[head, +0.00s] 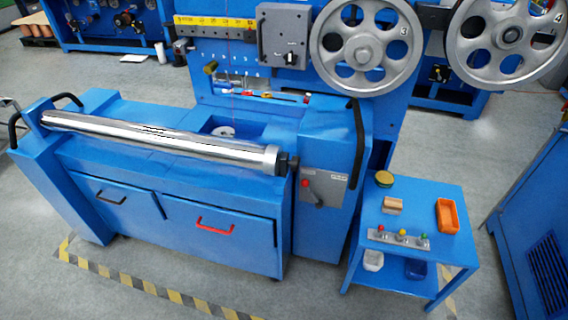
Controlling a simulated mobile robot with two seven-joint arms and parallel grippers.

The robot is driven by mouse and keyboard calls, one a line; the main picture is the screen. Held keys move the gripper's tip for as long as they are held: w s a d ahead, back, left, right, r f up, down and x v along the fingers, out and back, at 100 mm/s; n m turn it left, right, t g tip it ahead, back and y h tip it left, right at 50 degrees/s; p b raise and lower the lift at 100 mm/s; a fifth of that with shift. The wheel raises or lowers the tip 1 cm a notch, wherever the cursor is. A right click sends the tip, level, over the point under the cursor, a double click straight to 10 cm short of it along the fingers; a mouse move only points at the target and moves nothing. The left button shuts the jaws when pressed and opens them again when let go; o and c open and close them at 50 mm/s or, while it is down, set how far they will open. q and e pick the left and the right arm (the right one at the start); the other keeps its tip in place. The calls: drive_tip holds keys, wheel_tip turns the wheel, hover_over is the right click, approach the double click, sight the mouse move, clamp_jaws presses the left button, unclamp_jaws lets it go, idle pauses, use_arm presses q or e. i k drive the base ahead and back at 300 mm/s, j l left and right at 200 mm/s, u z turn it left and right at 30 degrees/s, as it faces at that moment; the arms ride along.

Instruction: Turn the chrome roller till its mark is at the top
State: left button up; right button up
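The chrome roller (150,137) lies across the top of the blue machine, running from the upper left down to the right. It is shiny, with dark and bright reflections along its length. I cannot make out a mark on the roller among the reflections. Neither of my grippers is in view, and nothing touches the roller from outside the machine.
A grey plate with a red button and lever (322,190) is on the housing (335,135). Two large spoked pulleys (366,50) (508,35) hang behind. A blue side table (425,215) at right holds an orange tray (447,215) and small items. Striped tape (150,288) crosses the floor.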

sight(247, 155)
drive_tip(key=i+j+u, duration=0.25)
drive_tip(key=i, duration=0.15)
drive_tip(key=i+j+u, duration=0.1)
drive_tip(key=i+u, duration=0.2)
drive_tip(key=i, duration=0.15)
